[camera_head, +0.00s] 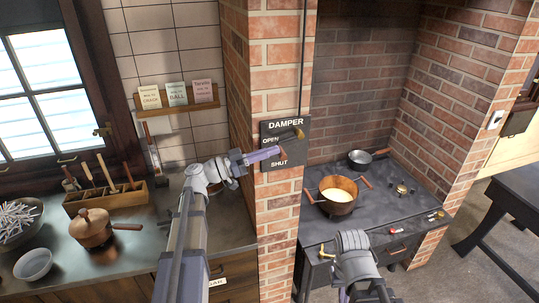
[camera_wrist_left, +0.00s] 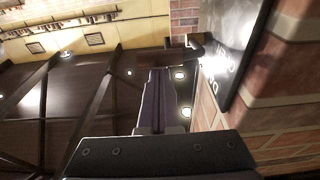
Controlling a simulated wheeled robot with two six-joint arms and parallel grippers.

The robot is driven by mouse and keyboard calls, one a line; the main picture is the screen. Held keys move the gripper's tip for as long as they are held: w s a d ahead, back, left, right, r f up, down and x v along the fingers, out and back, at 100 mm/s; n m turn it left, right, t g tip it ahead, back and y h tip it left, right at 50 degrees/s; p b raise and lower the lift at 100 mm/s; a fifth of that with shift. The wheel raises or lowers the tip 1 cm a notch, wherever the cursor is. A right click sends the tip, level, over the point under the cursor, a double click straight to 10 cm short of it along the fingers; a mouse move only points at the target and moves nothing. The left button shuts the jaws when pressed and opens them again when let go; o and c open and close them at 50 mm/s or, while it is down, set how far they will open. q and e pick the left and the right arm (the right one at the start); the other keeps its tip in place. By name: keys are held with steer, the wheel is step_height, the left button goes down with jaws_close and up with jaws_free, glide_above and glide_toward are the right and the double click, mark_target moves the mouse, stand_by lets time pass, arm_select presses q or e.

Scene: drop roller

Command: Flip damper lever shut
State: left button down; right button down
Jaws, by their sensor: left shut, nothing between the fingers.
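The black damper plate (camera_head: 270,131), lettered DAMPER, OPEN and SHUT, is fixed on the brick pillar. A brass-coloured lever part (camera_head: 299,133) shows at its right side, level with OPEN. My left gripper (camera_head: 279,154) is shut and empty in front of the plate, between OPEN and SHUT, its purple fingers pointing right. A small brown piece, apparently the lever's grip, is at the fingertips; I cannot tell whether they touch. In the left wrist view this brown piece (camera_wrist_left: 160,57) is beyond the closed fingers (camera_wrist_left: 158,75), beside the plate (camera_wrist_left: 232,45). My right gripper is out of view.
The brick pillar (camera_head: 275,215) stands close to my left gripper. A copper pot (camera_head: 337,206) and a dark pan (camera_head: 360,160) stand on the stove at right.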

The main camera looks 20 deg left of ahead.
arm_select(q)
steer(key=w+d+f+t+h+b, duration=0.3)
steer(key=d+f+b, duration=0.5)
steer(key=b, duration=1.2)
step_height(320, 180, down, 3)
steer(key=shift+w+f+h, duration=0.2)
steer(key=shift+w+h, duration=0.4)
steer(key=shift+w, duration=0.6)
steer(key=shift+d, duration=0.1)
steer(key=shift+f, duration=0.1)
steer(key=s+a+f+b, duration=0.2)
steer(key=a+f+b, duration=0.2)
steer(key=f+b, duration=0.6)
steer(key=shift+s+f+b, duration=0.25)
steer(key=shift+f+b, duration=0.1)
steer(key=shift+b, duration=0.15)
